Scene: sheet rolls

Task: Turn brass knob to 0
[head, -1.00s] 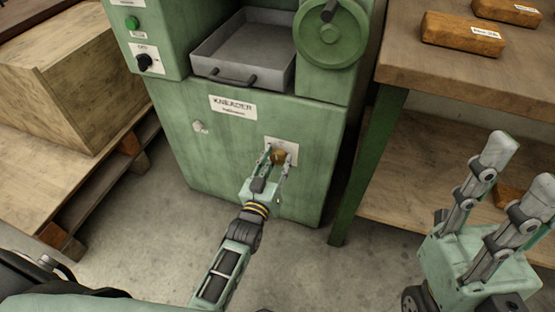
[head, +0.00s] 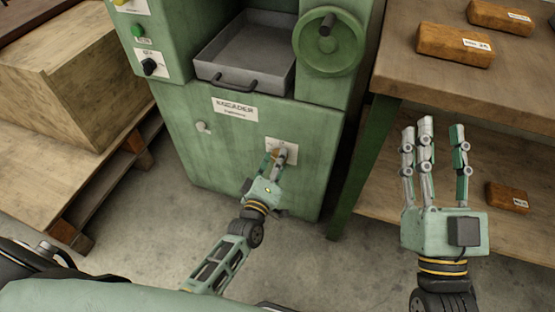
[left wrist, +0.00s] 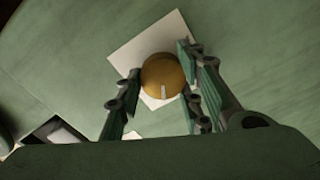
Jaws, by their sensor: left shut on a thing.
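The brass knob (head: 275,153) sits on a white plate (head: 291,150) on the green kneader's front. In the head view the fingers largely hide it. In the left wrist view the knob (left wrist: 161,72) is round, with a pale mark at its lower edge, pointing down in the picture. My left gripper (head: 277,158) is shut on the knob, its fingers on both sides of it. The plate's markings cannot be read. My right gripper (head: 434,128) is raised, open and empty, in front of the workbench at right.
The kneader carries a grey tray (head: 246,55), a green handwheel (head: 328,40), and a black selector (head: 149,67). A wooden bench (head: 410,70) with labelled brown blocks stands at right. A wooden crate (head: 60,85) on a pallet is at left. Floor between is clear.

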